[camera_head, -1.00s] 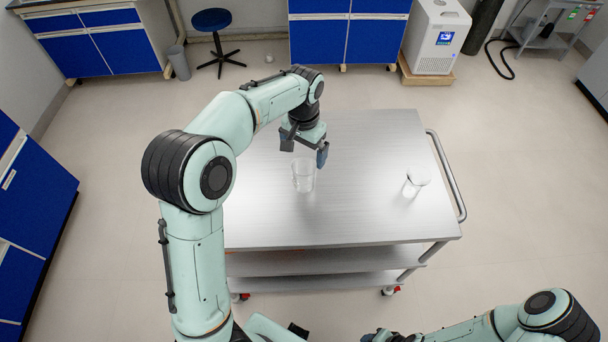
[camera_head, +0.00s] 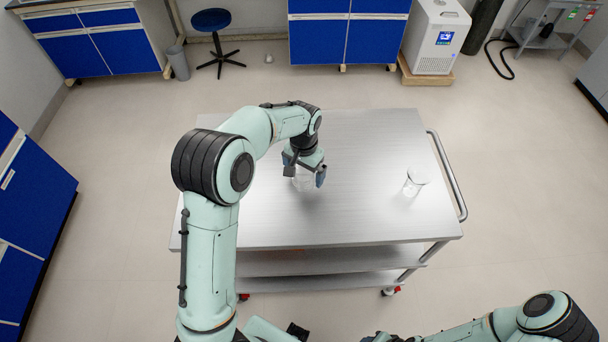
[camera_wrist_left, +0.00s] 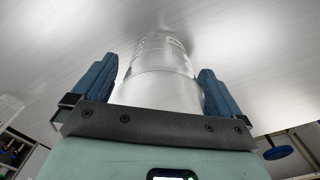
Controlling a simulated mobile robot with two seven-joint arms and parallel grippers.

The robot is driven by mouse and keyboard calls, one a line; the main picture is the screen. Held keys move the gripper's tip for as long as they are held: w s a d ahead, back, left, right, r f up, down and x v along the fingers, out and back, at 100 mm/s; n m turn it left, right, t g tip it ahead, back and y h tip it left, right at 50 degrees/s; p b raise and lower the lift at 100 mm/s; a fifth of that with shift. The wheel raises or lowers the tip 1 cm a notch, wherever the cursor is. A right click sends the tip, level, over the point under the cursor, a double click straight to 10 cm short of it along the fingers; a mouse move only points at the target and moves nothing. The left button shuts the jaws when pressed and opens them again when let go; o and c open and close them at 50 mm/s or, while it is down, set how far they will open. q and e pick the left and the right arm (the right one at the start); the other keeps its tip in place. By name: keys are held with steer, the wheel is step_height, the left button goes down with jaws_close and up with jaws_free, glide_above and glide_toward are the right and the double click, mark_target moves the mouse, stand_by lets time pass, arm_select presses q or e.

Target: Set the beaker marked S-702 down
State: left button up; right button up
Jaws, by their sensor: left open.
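A clear glass beaker (camera_head: 303,184) is on the steel cart top (camera_head: 350,215), left of its middle. My left gripper (camera_head: 305,171) is open, pointing down, and partly covers this beaker. In the left wrist view the beaker (camera_wrist_left: 160,80) lies between the two blue fingers of the left gripper (camera_wrist_left: 159,66), with narrow gaps beside it. Its printed marking is too blurred to read. A second clear beaker (camera_head: 414,183) stands on the cart's right side; no label on it is readable. My right arm shows at the bottom right, its fingers out of frame.
The cart has a rail handle (camera_head: 448,175) on its right edge and lower shelves beneath. Its top is otherwise clear. A blue stool (camera_head: 211,20), blue cabinets (camera_head: 348,32) and a white machine (camera_head: 436,38) stand on the floor well behind it.

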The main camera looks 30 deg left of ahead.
arm_select(q)
steer(key=shift+r, duration=0.15)
steer(key=c, duration=1.2)
